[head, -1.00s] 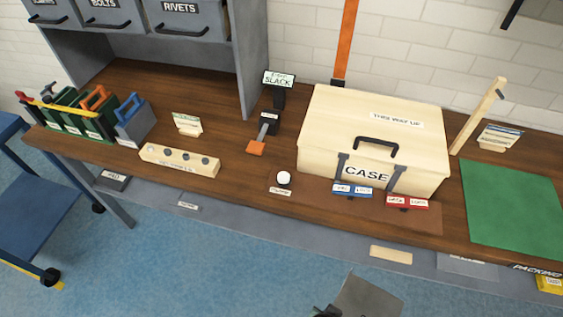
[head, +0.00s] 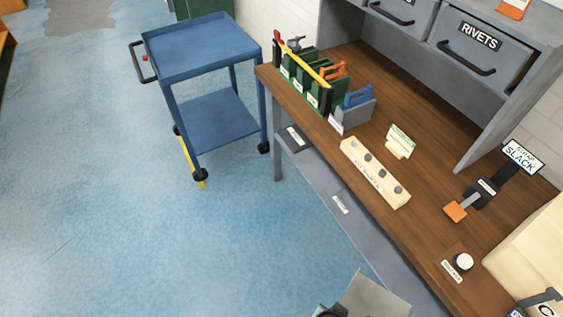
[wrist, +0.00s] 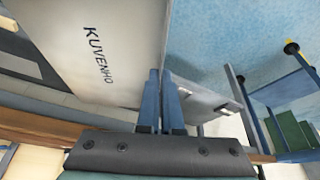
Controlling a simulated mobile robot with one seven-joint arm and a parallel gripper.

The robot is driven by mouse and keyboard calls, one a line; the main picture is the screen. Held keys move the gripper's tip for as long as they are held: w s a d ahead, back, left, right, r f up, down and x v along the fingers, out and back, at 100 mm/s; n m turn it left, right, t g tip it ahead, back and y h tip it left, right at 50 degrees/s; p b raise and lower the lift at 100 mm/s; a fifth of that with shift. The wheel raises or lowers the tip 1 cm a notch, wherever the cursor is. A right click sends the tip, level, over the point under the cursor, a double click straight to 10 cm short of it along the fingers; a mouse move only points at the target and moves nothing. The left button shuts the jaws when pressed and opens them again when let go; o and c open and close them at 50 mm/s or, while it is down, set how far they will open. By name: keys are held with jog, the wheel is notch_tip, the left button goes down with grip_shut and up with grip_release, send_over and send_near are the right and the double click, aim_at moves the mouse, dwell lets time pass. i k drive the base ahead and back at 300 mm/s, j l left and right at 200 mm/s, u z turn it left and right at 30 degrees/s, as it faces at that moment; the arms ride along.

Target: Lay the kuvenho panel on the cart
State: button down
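The panel (wrist: 125,35), pale and flat with "KUVENHO" printed on it, fills the upper left of the wrist view. My gripper (wrist: 164,85) has its two blue fingers close together at the panel's edge, shut on it. Neither the gripper nor the lettering shows clearly in the head view. The cart (head: 205,42) is blue, with a bare top tray, a lower shelf (head: 213,120) and a handle at its left. It stands on the floor beyond the bench's left end. Part of a blue frame, apparently the cart (wrist: 285,92), shows at the right of the wrist view, apart from the gripper.
The wooden bench (head: 375,235) runs along the right. It carries green bins (head: 305,75), a grey-blue tote (head: 353,108), a pale block with holes (head: 375,172) and the case (head: 535,250). Blue floor (head: 220,235) is open in front of the bench and cart.

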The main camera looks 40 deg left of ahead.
aim_at(199, 48)
jog(key=i+j+u, duration=0.1)
jog(key=u, duration=0.4)
jog(key=j+u, duration=0.1)
jog(key=u, duration=0.35)
jog(key=i+u, duration=0.15)
jog(key=u, duration=0.35)
jog(key=i+u, duration=0.3)
jog(key=u, duration=0.15)
jog(key=i+l+u, duration=0.15)
jog(key=u, duration=0.35)
jog(key=i+l+u, duration=0.3)
jog(key=u, duration=0.15)
jog(key=i+l+u, duration=0.1)
jog(key=i+l, duration=0.15)
jog(key=i+l+u, duration=0.1)
jog(key=i+l, duration=0.15)
jog(key=l, duration=0.25)
jog(key=i+l+u, duration=0.1)
jog(key=i+l, duration=0.15)
jog(key=l, duration=0.15)
jog(key=i+l, duration=0.2)
jog(key=l, duration=0.2)
jog(key=u, duration=0.05)
